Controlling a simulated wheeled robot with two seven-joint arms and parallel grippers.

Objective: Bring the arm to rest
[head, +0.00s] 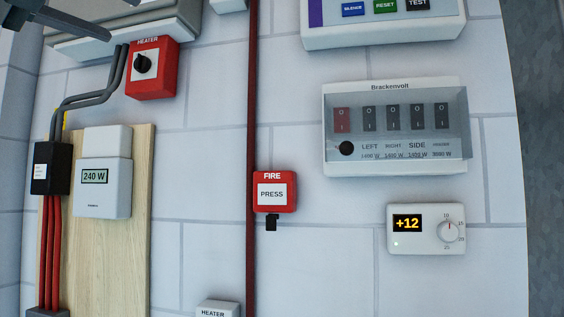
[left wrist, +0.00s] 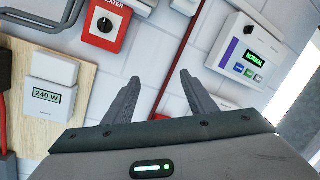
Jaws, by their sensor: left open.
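My left gripper (left wrist: 157,85) is open, with two dark fingers spread apart and nothing between them in the left wrist view. Dark parts of the left gripper (head: 38,12) show at the top left corner of the head view, cut off by the edge. It is near the red heater switch box (head: 151,68), which also shows at the upper left of the left wrist view (left wrist: 103,22). The fingers appear clear of the wall. My right gripper is not in view.
A white tiled wall carries a breaker box (head: 395,165), a +12 thermostat (head: 426,240), a red fire button (head: 274,205), a 240 W meter (head: 103,200) and a control panel (head: 385,33). A dark red pipe (head: 252,130) runs vertically. Grey cables (head: 85,98) bend beside the heater switch.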

